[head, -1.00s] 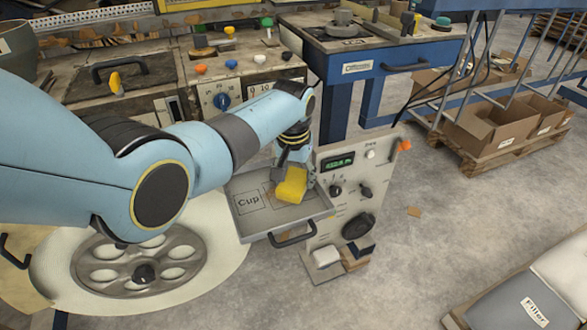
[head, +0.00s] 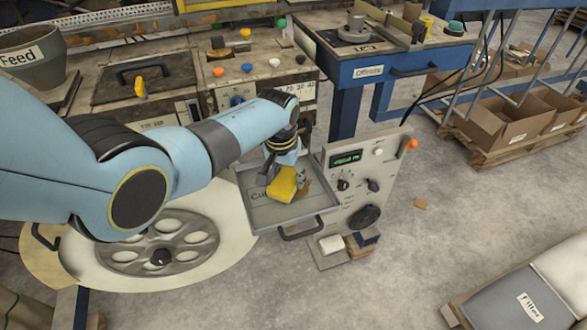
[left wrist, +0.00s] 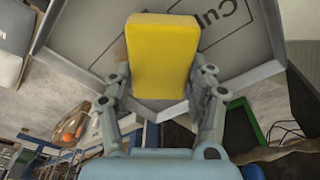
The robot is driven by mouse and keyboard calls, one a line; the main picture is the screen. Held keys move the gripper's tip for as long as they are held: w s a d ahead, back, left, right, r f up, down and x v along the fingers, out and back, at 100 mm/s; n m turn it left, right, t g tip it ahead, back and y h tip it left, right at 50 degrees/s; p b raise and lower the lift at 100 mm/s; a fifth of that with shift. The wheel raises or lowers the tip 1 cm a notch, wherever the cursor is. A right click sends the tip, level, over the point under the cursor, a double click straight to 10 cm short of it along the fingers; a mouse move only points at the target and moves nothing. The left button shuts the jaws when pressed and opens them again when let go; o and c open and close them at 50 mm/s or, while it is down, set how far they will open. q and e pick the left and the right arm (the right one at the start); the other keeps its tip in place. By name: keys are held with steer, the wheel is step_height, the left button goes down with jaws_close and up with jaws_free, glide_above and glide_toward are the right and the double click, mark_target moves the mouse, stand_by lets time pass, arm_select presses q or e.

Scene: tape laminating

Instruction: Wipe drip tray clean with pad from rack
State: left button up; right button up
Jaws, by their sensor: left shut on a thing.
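A yellow pad (head: 283,184) is held in my left gripper (head: 280,172), over the grey drip tray (head: 322,197). In the left wrist view the pad (left wrist: 162,58) sits between the two fingers of the gripper (left wrist: 162,95), which are shut on it. The tray (left wrist: 85,70) shows behind it with part of the printed "Cup" label and outline lines. A brownish patch shows on the tray floor beside the pad in the head view. Whether the pad touches the floor I cannot tell. My right gripper is not in view.
A control panel (head: 366,180) with knobs and a green display stands right of the tray. The tray's dark handle (head: 301,231) faces front. A round plate with holes (head: 160,243) lies left of it. A white pad (head: 330,244) rests on a low holder below the panel.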

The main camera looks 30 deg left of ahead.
arm_select(q)
steer(key=shift+s+a+p, duration=0.5)
steer(key=shift+s+p, duration=0.05)
steer(key=shift+s+a+f+p, duration=0.1)
steer(key=shift+s+a+p, duration=0.6)
steer(key=shift+s, duration=0.1)
steer(key=shift+w+a+f+b, duration=0.1)
steer(key=shift+a+f+b, duration=0.05)
steer(key=shift+f+b, duration=0.15)
steer(key=shift+w+d+b, duration=0.4)
steer(key=shift+w+b, duration=0.05)
steer(key=shift+w, duration=0.05)
steer(key=shift+w+d+f+b, duration=0.15)
steer(key=shift+w+d+b, duration=0.55)
steer(key=shift+w+d, duration=0.25)
